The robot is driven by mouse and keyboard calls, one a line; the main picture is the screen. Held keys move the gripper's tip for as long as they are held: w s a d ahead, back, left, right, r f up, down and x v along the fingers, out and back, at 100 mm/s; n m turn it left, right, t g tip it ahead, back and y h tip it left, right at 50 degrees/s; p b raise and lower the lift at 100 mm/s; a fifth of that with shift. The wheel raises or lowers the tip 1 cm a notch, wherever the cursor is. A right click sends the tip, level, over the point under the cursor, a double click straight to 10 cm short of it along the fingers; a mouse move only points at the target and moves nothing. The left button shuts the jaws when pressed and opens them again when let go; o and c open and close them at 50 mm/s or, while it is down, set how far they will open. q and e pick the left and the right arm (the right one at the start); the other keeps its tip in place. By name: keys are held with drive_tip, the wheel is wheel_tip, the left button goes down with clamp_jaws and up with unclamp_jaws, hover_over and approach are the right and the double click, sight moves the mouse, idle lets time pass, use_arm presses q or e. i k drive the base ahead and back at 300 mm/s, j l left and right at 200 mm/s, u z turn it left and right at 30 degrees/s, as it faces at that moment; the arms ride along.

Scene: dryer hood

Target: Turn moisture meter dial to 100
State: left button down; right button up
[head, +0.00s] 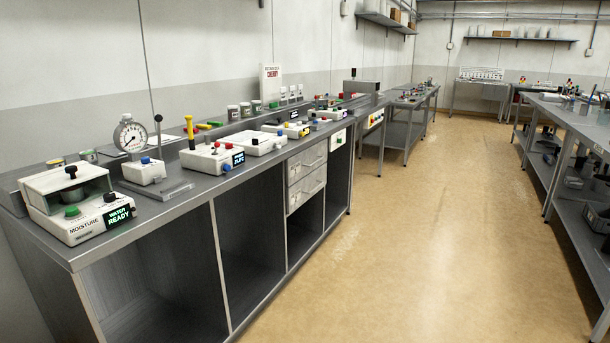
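The moisture meter (82,222) is a white box with a dark, clear-sided chamber on top, at the near left end of the grey bench. Its front carries the word MOISTURE, a green button (72,211), a black knob (109,196) and a small display (118,215) with green text that seems to read READY. I cannot make out a scale or number at the black knob. A second black knob (71,171) sits on the chamber lid. Neither of my grippers shows in the head view.
Open shelves lie below the bench (190,215). The tan floor (400,230) is clear; another bench (575,125) stands at right.

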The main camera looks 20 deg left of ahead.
sight(109, 197)
drive_tip(key=u, duration=2.05)
drive_tip(key=i+j, duration=0.15)
